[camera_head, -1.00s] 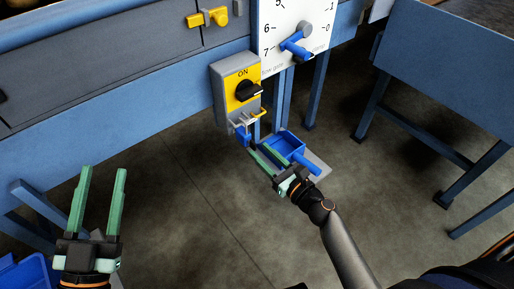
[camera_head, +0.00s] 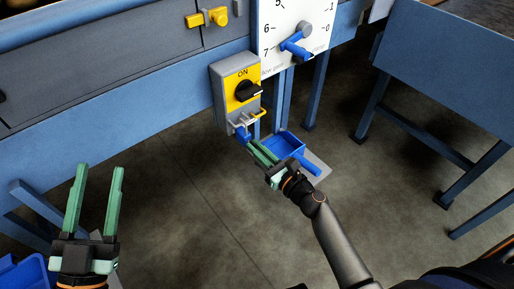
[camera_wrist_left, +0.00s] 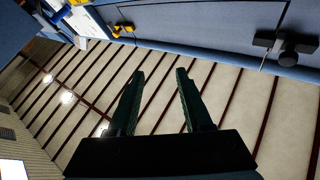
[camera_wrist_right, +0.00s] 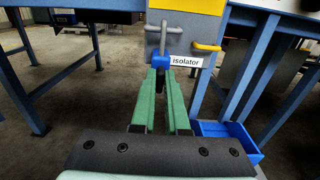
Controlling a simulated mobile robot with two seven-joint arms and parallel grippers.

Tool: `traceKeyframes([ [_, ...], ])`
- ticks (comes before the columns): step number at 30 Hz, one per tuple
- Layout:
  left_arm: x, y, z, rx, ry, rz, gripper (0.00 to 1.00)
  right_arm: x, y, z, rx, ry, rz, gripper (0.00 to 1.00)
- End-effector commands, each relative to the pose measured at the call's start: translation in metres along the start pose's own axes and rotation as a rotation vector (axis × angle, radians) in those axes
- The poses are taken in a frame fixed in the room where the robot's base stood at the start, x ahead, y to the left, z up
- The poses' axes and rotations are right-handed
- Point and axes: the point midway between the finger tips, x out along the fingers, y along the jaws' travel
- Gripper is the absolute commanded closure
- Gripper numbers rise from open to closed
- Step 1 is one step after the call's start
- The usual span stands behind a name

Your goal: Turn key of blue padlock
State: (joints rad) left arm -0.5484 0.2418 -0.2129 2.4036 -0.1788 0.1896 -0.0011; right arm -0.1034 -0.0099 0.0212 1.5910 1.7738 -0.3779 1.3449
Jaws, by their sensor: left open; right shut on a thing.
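The blue padlock (camera_head: 243,133) hangs by its shackle below the grey switch box with the yellow ON plate. In the right wrist view the padlock (camera_wrist_right: 160,61) is just beyond my fingertips, beside a white "isolator" label (camera_wrist_right: 187,62). My right gripper (camera_head: 255,147) has its green fingers close together at the padlock's underside. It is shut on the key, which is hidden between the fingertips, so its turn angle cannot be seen. My left gripper (camera_head: 98,172) is open and empty at the lower left, far from the padlock.
The switch box has a black rotary knob (camera_head: 246,90) and a yellow hasp (camera_head: 258,114). A dial with a blue pointer (camera_head: 296,44) is to the upper right. A blue tray (camera_head: 286,145) is just beside my right gripper. The floor between the arms is clear.

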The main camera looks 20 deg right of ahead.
Motion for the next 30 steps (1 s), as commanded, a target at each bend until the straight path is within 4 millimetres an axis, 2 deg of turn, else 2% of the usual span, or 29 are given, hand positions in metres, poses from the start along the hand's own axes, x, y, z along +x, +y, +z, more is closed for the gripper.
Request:
traceKeyframes([
  [20, -0.001, 0.001, -0.004, 0.012, 0.034, 0.003, 0.50, 0.000, 0.000, -0.001, -0.046, 0.000, 0.000, 1.00],
  [24, 0.000, -0.001, -0.039, 0.049, 0.166, 0.011, 0.50, 0.000, 0.001, -0.002, -0.120, 0.000, 0.000, 1.00],
  [30, -0.009, 0.002, -0.086, 0.105, 0.366, 0.025, 0.50, 0.000, 0.001, -0.003, -0.282, -0.002, 0.001, 1.00],
])
